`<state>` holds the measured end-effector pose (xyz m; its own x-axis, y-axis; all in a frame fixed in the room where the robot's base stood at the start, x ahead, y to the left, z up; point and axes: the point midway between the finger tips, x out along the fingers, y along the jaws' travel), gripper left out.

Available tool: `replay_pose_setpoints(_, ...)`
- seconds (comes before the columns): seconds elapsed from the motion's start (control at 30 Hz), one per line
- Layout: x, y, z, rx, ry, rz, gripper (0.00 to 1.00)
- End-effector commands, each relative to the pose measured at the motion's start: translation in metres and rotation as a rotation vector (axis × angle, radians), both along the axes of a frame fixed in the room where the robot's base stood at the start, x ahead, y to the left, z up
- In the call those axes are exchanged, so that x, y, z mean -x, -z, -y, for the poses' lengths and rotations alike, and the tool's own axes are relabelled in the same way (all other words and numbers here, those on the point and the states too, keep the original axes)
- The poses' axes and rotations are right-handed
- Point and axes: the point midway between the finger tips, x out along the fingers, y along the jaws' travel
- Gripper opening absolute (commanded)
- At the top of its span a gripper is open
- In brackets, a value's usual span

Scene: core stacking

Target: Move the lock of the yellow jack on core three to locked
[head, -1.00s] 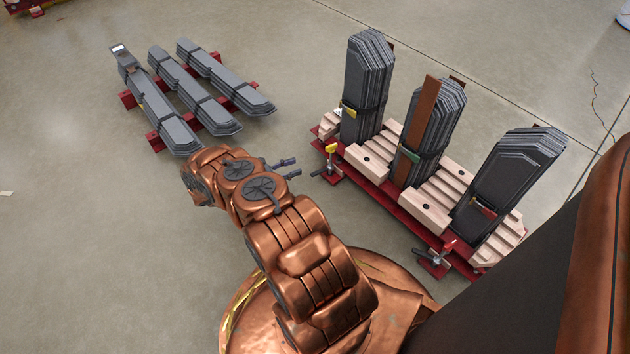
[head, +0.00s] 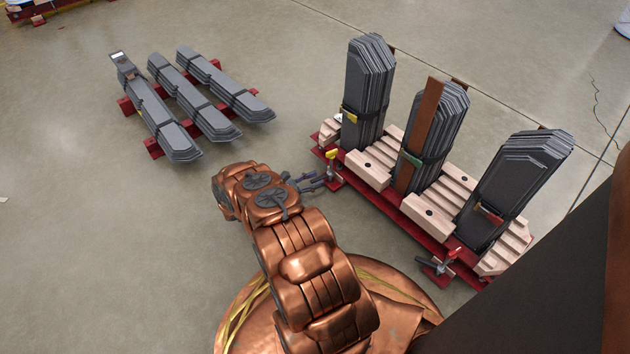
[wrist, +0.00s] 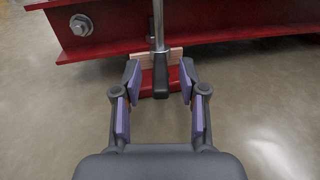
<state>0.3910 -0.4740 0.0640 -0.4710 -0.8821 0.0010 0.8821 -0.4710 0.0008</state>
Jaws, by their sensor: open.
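The yellow jack (head: 331,154) stands at the left front end of the red base frame, with its yellow top uppermost in the head view. My gripper (head: 322,181) is at this jack, low beside its stem. In the wrist view my gripper (wrist: 159,82) is open, with one finger on each side of a dark lever end (wrist: 160,82) below a metal rod (wrist: 158,30). I cannot tell whether the fingers touch it. The left standing core (head: 367,85) carries a yellow tag. I cannot read which core is three or the lock's setting.
The red frame (head: 385,205) holds wooden stepped blocks and two more standing cores (head: 436,130) (head: 513,190). A second jack (head: 437,263) with a red top is at its right front. Three cores lie on red supports (head: 153,148) at upper left. The floor between is clear.

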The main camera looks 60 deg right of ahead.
Motion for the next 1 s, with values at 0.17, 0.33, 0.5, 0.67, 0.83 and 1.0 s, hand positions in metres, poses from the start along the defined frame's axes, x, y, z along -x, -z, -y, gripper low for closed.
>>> replay_pose_setpoints(0.17,0.0028,0.0003,0.0048,-0.001,0.001,0.000,0.42)
replay_pose_setpoints(0.33,0.0027,0.0002,0.0047,-0.001,0.000,0.000,0.42)
replay_pose_setpoints(0.5,0.0027,0.0004,0.0044,-0.001,0.000,0.000,0.27)
replay_pose_setpoints(0.67,0.0026,0.0004,0.0044,-0.001,0.000,0.000,0.11)
replay_pose_setpoints(0.83,0.0026,0.0005,0.0044,-0.001,0.000,0.000,0.00)
replay_pose_setpoints(1.0,0.0026,0.0005,0.0044,-0.001,0.000,0.000,0.00)
